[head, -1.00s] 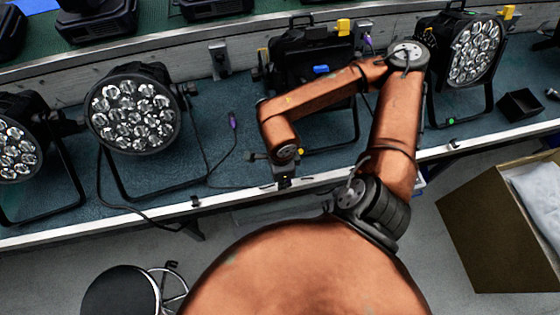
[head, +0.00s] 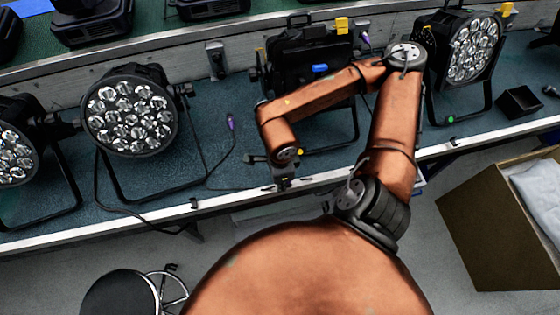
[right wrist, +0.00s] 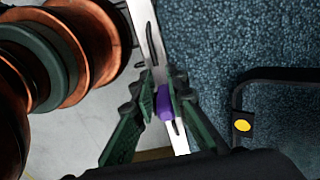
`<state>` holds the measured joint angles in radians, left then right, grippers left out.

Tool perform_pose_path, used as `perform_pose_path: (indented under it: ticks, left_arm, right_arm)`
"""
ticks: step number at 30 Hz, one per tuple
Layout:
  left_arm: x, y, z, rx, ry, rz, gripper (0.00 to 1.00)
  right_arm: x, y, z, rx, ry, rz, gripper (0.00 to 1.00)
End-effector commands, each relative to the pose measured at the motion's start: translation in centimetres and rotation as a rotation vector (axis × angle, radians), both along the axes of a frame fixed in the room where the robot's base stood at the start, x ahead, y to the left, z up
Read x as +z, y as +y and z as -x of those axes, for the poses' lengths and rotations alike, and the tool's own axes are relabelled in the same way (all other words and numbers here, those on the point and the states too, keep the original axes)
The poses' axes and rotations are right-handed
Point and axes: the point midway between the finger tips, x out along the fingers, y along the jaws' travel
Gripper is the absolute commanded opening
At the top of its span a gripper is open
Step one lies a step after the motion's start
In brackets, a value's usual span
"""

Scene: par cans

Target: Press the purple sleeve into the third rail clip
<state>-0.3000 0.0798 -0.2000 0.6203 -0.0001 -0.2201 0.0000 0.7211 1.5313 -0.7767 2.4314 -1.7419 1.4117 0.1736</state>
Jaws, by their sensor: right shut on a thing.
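The purple sleeve (right wrist: 164,103) sits between the fingertips of my right gripper (right wrist: 160,98), which is shut on it. A thin black cable runs out from both ends of the sleeve, along the white rail (right wrist: 144,20). In the head view my right gripper (head: 284,184) is at the front edge of the bench, at the rail (head: 95,230), and the sleeve is too small to make out there. A small dark clip (head: 194,203) sits on the rail to the left. Any clip under the gripper is hidden. My left gripper is not in view.
Par cans stand on the blue bench: one at left (head: 130,112), one behind my arm (head: 305,60), one at right (head: 475,48). A loose cable with a purple plug (head: 231,122) lies between. A stool (head: 120,292) and cardboard box (head: 500,230) stand in front.

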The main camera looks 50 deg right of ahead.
Motion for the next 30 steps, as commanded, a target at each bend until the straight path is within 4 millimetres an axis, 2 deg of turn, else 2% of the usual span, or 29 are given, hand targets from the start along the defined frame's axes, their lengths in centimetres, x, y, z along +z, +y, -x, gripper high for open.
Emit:
perform_pose_path:
  ticks: [4, 5, 14, 23, 26, 30]
  left_arm:
    - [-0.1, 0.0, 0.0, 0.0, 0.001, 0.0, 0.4]
    - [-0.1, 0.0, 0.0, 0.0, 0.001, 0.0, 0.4]
    - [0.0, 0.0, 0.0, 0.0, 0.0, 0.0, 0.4]
    - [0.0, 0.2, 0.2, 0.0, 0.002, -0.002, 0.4]
    - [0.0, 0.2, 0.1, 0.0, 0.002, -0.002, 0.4]
    - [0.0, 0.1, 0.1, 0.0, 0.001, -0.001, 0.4]
  right_arm:
    - [-0.3, 0.0, 0.2, 0.0, 0.007, 0.0, 0.0]
    - [-0.3, 0.0, 0.2, 0.0, 0.008, -0.001, 0.14]
    - [-0.2, 0.0, 0.1, 0.0, 0.005, 0.0, 0.34]
    - [0.1, 0.0, 0.0, 0.0, 0.002, 0.001, 0.34]
    - [1.0, -0.1, 0.0, -0.001, 0.0, 0.001, 0.34]
    - [3.5, -0.1, -0.1, -0.001, -0.002, 0.002, 0.34]
